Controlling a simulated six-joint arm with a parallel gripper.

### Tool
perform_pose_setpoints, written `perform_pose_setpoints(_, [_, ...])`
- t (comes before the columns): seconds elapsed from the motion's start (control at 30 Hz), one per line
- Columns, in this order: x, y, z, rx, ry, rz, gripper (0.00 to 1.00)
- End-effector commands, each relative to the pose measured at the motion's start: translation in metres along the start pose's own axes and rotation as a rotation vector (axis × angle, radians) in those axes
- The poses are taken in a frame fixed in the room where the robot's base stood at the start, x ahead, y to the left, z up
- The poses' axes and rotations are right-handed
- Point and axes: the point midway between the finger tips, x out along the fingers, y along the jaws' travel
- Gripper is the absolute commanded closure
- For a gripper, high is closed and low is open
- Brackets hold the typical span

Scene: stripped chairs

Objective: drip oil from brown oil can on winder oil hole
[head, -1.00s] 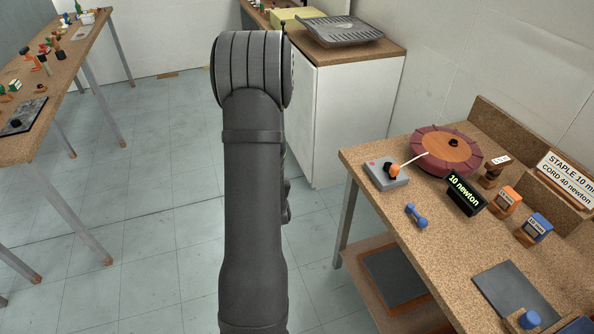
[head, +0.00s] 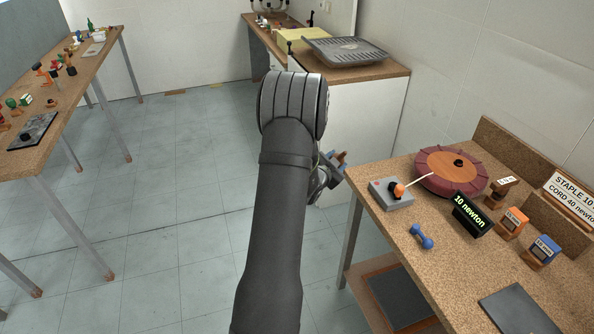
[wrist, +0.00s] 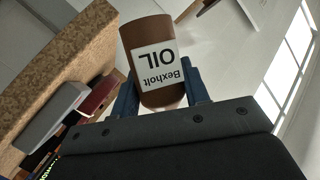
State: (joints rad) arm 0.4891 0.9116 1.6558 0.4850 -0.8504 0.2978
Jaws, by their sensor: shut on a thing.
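The brown oil can (wrist: 147,32), with a white label reading "Bexholt OIL" upside down, is between the blue fingers of my gripper (wrist: 161,88) in the wrist view. My gripper is shut on it. In the head view my gripper (head: 335,168) shows partly behind my arm, with a small brown bit of the can, off the left edge of the right-hand bench. No winder oil hole can be made out.
The right bench (head: 405,235) also holds a "10 newton" display (head: 470,214), a blue dumbbell-shaped piece (head: 421,236) and small orange and blue blocks. A white cabinet (head: 365,115) stands behind. Open floor lies left of my arm.

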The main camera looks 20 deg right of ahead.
Motion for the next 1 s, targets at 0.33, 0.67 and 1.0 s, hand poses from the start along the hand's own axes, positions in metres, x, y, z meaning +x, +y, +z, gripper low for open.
perform_pose_setpoints(0.33, [0.051,0.074,-0.072,0.083,0.151,0.202,0.90])
perform_pose_setpoints(0.67, [0.055,0.082,-0.080,0.091,0.168,0.223,0.90])
perform_pose_setpoints(1.0, [0.056,0.080,-0.077,0.139,0.189,0.196,0.90])
